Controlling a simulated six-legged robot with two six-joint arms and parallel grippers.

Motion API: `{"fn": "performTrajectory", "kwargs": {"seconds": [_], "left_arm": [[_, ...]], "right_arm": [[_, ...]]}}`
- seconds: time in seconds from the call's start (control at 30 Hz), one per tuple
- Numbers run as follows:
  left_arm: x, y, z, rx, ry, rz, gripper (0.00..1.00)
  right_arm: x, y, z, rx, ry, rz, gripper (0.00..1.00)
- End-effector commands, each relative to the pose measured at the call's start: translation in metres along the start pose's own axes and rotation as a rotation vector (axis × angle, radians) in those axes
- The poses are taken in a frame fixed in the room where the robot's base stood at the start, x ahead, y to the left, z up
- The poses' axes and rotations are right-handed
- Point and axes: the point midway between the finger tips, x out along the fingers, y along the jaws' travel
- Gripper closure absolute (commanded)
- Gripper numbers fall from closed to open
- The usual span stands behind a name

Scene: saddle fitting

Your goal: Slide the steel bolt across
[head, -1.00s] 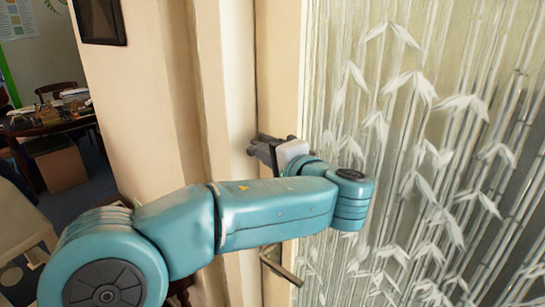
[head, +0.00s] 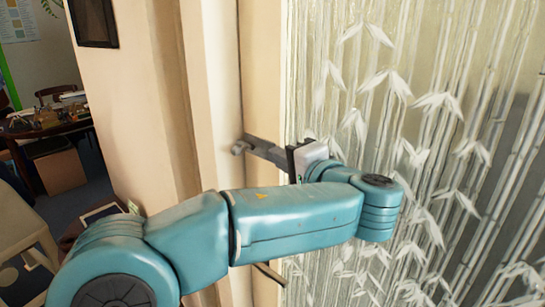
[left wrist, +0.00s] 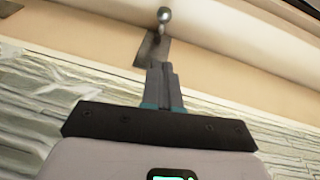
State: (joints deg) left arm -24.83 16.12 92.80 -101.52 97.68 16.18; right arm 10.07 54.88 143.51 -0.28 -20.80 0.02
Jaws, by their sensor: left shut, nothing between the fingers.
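The steel bolt (head: 238,149) is small in the head view, at the pale edge of the door, with a round knob at its end. In the left wrist view the shiny round knob (left wrist: 163,15) stands out beyond a grey metal plate (left wrist: 147,50). My left gripper (head: 262,151) comes from the right, its fingers pointing left toward the bolt. In the left wrist view its fingers (left wrist: 160,67) are shut and empty, with the tips in front of the plate's lower part and short of the knob. I cannot tell whether they touch the plate. My right gripper is out of view.
The door has a glass panel (head: 440,130) with white bamboo patterns, right of the bolt. A bent lever handle (head: 268,272) shows partly below my arm. A pale wall (head: 130,110) stands to the left. A desk (head: 50,125) is far back left.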

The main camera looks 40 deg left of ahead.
Motion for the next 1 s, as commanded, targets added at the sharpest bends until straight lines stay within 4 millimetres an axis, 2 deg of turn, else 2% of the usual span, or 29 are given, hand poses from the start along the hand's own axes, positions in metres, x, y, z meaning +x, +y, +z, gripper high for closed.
{"fn": "performTrajectory", "kwargs": {"seconds": [0.2,0.4,1.0], "left_arm": [[-0.039,0.002,0.001,-0.002,0.004,0.0,1.0],[-0.062,0.0,0.001,0.0,0.001,0.0,1.0],[-0.069,0.0,0.0,0.0,0.0,0.0,1.0]], "right_arm": [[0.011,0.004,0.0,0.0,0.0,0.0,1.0],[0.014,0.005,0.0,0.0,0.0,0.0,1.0],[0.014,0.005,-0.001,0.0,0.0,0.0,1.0]]}}
